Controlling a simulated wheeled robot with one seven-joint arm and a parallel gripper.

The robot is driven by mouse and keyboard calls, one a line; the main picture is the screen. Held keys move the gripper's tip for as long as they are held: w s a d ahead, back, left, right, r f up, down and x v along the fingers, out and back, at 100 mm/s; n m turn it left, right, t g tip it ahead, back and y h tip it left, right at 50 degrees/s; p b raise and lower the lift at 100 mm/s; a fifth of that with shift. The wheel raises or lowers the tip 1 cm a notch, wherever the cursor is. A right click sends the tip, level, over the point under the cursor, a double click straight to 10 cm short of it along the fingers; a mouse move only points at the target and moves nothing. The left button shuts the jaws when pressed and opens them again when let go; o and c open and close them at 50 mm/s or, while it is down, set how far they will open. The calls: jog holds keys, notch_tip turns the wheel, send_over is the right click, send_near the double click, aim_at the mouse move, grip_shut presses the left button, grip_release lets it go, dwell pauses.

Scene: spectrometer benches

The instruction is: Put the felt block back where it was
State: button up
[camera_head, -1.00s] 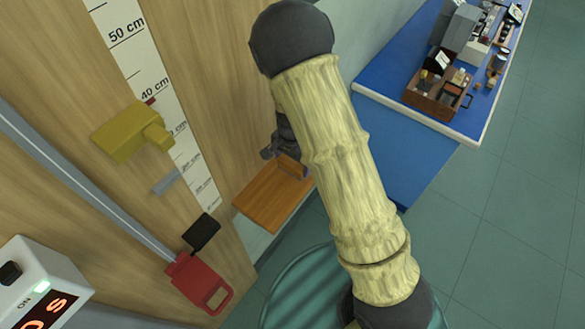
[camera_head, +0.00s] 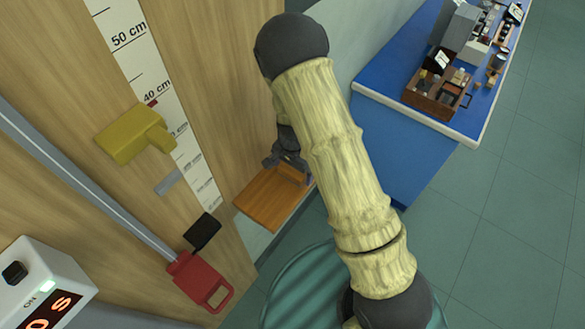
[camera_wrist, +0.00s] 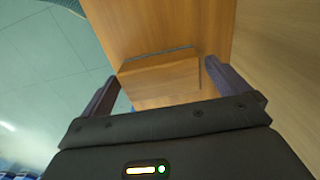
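A wooden block (camera_wrist: 160,78) with a thin dark grey strip along its top edge, likely the felt block, shows in the wrist view. It lies on or just above an orange-brown wooden board (camera_wrist: 158,25). My gripper (camera_wrist: 164,74) is open, with one finger on each side of the block and a narrow gap at the right finger. I cannot tell how deep the fingertips reach. In the head view my gripper (camera_head: 287,165) is over the far part of the board (camera_head: 268,203), partly hidden by my arm; the block is not clear there.
A wooden panel with a cm scale (camera_head: 140,62) stands left, with a yellow block (camera_head: 135,133), a black piece (camera_head: 202,231) and a red handle (camera_head: 200,282). A timer box (camera_head: 38,290) is at lower left. A blue bench (camera_head: 400,100) with a wooden tray (camera_head: 432,100) stands right.

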aim_at(293, 170)
jog(key=shift+r, duration=0.1)
notch_tip(293, 170, up, 12)
jog(key=b, duration=0.1)
jog(key=shift+b, duration=0.3)
dwell(0.6)
jog(key=s+d+r+n+t, duration=0.2)
jog(key=s+d+r+n, duration=0.5)
jog(key=s+d, duration=0.5)
jog(key=shift+s+d+r+n+t, duration=0.15)
jog(key=shift+d+r+n+t, duration=0.15)
jog(key=shift+d+r, duration=0.55)
